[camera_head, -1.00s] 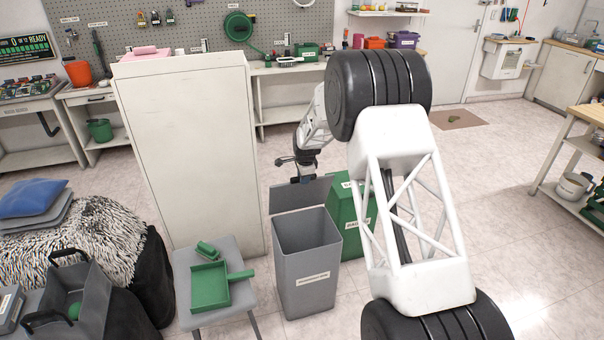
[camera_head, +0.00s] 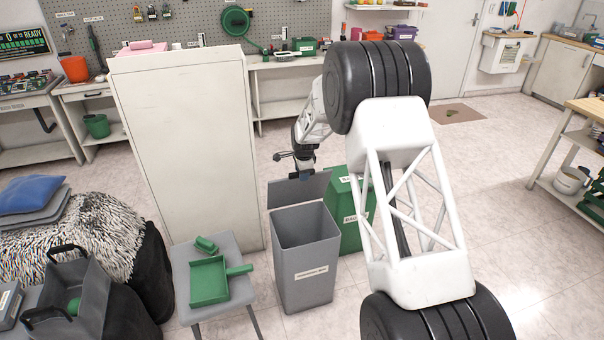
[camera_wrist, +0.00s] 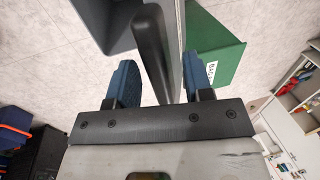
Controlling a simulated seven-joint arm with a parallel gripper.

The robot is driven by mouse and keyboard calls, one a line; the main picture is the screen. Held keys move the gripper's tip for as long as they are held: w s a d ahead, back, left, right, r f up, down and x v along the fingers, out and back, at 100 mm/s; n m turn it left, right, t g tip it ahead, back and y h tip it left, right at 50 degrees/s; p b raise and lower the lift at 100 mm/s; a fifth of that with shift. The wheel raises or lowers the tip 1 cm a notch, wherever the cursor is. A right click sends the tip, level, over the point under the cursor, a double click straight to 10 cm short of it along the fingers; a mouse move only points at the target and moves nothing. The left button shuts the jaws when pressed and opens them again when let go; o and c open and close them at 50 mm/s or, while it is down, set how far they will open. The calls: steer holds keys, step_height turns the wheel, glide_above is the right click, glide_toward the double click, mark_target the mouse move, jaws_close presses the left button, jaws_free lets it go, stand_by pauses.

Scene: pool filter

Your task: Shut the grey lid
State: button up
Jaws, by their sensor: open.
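The grey lid (camera_head: 298,190) stands raised at the back edge of the grey bin (camera_head: 306,262), and the bin's mouth is open. My gripper (camera_head: 304,174) is at the lid's upper edge. In the wrist view my open gripper (camera_wrist: 159,62) has its two blue fingers on either side of a black rounded bar (camera_wrist: 150,45) and the thin grey edge of the lid (camera_wrist: 181,30). The bar looks like a handle on the lid. I cannot tell whether the fingers touch it. Part of the grey bin (camera_wrist: 103,22) shows at the upper left there.
A green bin (camera_head: 346,222) stands right beside the grey bin. A small grey table (camera_head: 234,308) with a green dustpan (camera_head: 209,282) is at the front left. A tall white cabinet (camera_head: 187,150) stands behind it. Open floor lies to the right.

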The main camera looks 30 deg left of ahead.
step_height(320, 180, up, 7)
steer(key=s+d, duration=0.1)
stand_by(0.5)
steer(key=shift+r, duration=0.1)
steer(key=shift+w+a, duration=0.15)
steer(key=shift+a, duration=0.05)
steer(key=c, duration=0.7)
steer(key=w+a+r+g+h, duration=0.1)
steer(key=a, duration=0.1)
steer(key=w+a+r+g+h, duration=0.1)
steer(key=w+a+r, duration=0.1)
steer(key=a, duration=0.1)
steer(key=w+a+r, duration=0.2)
steer(key=shift+a+g+h, duration=0.15)
steer(key=shift+g+h, duration=0.25)
jaws_close()
steer(key=shift+w+a+r+g+h, duration=0.15)
steer(key=shift+a+r+g+h, duration=0.2)
steer(key=shift+r, duration=0.2)
